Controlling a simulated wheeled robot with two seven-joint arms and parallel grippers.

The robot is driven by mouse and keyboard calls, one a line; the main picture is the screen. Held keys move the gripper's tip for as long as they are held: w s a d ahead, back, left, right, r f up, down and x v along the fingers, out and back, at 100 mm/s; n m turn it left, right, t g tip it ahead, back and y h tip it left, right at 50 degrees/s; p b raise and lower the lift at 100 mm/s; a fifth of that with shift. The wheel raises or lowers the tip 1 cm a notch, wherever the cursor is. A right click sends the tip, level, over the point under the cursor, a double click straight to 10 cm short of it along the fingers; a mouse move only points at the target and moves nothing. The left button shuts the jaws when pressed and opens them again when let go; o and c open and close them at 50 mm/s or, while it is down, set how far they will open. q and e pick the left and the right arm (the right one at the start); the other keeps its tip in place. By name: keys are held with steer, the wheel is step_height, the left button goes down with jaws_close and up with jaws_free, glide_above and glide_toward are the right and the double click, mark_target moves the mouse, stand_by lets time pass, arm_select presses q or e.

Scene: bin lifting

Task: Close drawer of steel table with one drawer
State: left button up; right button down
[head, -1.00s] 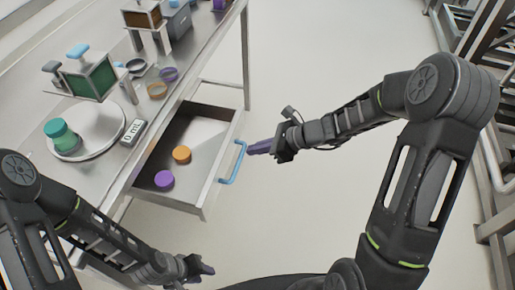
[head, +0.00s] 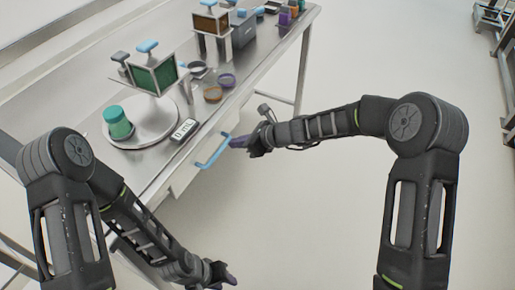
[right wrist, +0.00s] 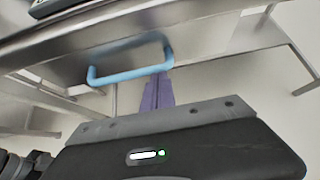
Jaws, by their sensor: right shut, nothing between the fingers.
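The steel table (head: 75,135) runs up the left and middle of the head view. Its drawer (head: 184,178) shows only its front under the table's edge, and the inside is hidden. The light blue handle (head: 212,153) is on that front and also shows in the right wrist view (right wrist: 130,74). My right gripper (head: 238,142) is shut and empty, its purple fingers (right wrist: 157,93) at the handle's right end; I cannot tell whether they touch it. My left gripper (head: 230,279) hangs low in front of the table, away from the drawer, and its jaws are unclear.
On the tabletop are a round plate (head: 150,132) with a green-teal jar (head: 117,124), a small display (head: 184,129), a green-filled stand (head: 155,76) and rings (head: 213,94).

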steer(key=shift+w+a, duration=0.4)
steer(key=shift+a, duration=0.25)
steer(key=shift+w+a, duration=0.4)
steer(key=shift+a, duration=0.2)
steer(key=shift+r, duration=0.1)
steer(key=shift+a+r, duration=0.1)
